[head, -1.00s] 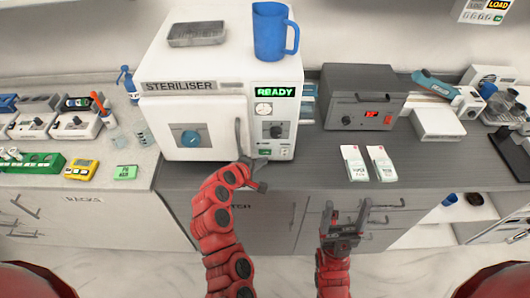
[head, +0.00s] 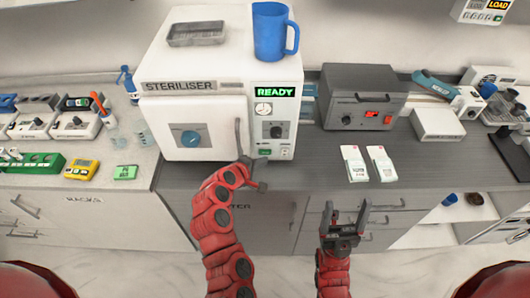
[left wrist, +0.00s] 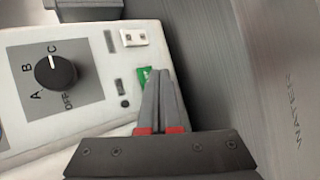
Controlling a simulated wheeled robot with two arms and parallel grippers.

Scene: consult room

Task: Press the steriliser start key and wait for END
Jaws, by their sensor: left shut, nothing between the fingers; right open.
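The white steriliser (head: 215,70) stands on the grey counter with its door shut. Its display (head: 274,92) reads READY in green. The green key (head: 265,152) is low on the control panel, right of the door handle. My left gripper (head: 262,168) is shut and empty, in front of the panel's lower part. In the left wrist view the shut fingertips (left wrist: 163,74) are beside the green key (left wrist: 145,77) and partly cover it; I cannot tell whether they touch it. My right gripper (head: 345,207) is open and empty before the drawers, below the counter edge.
A blue mug (head: 270,35) and a metal tray (head: 196,33) sit on top of the steriliser. The upright door handle (head: 238,138) is close to my left gripper. Two white packets (head: 354,165) and a grey device with a red display (head: 360,100) are to the right.

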